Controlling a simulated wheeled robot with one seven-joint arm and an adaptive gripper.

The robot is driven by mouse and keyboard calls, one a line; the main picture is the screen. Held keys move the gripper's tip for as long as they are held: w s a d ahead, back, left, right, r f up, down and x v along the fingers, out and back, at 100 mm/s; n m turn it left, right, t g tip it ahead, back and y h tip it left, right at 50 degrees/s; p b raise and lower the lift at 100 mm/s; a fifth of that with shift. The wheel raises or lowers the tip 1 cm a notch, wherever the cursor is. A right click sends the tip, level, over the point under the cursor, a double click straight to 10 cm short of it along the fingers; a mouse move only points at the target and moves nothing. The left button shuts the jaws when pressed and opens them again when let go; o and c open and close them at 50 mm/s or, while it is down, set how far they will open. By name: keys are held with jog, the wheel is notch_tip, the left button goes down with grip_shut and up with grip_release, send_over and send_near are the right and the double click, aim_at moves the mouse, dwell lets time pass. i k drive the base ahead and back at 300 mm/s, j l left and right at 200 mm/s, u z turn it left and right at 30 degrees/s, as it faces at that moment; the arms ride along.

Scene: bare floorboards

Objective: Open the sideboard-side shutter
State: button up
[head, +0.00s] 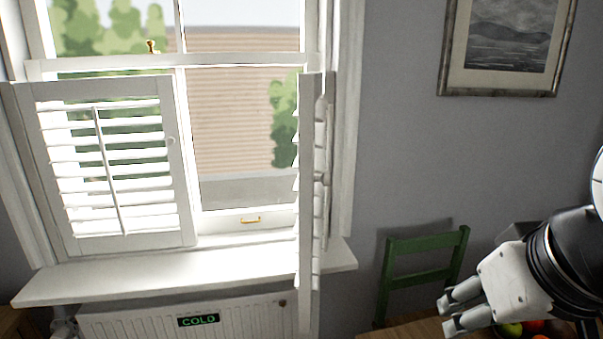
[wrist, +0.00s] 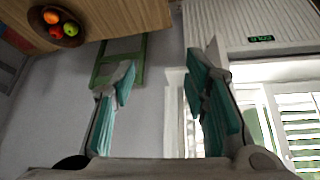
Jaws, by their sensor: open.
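The left louvred shutter (head: 110,165) is flat across the left half of the window in the head view, with a small knob (head: 172,141) near its right edge. The right shutter (head: 311,190) is swung out into the room and seen edge-on. A louvred panel (wrist: 298,128) also shows at the right of the wrist view. A brown wooden edge (head: 12,324) shows at the lower left; I cannot tell if it is the sideboard. My gripper (head: 449,314) is open and empty, right of both shutters, above the table. Its fingers (wrist: 160,68) are spread in the wrist view.
A white sill (head: 180,277) and a radiator with a COLD sign (head: 198,320) are below the window. A green chair (head: 425,258) stands by the wall. A wooden table (wrist: 115,15) bears a fruit bowl (wrist: 72,41). A framed picture (head: 505,93) hangs at right.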

aim_at(95, 239)
jog(key=i+j+u, duration=0.1)
jog(key=u, duration=0.2)
jog(key=i+j+u, duration=0.1)
jog(key=u, duration=0.25)
jog(key=l+u, duration=0.15)
jog(key=u, duration=0.45)
jog(key=k+j, duration=0.15)
jog(key=i+l+u, duration=0.15)
jog(key=i, duration=0.3)
jog(key=i+l+u, duration=0.15)
jog(key=i+l, duration=0.15)
jog(key=i, duration=0.2)
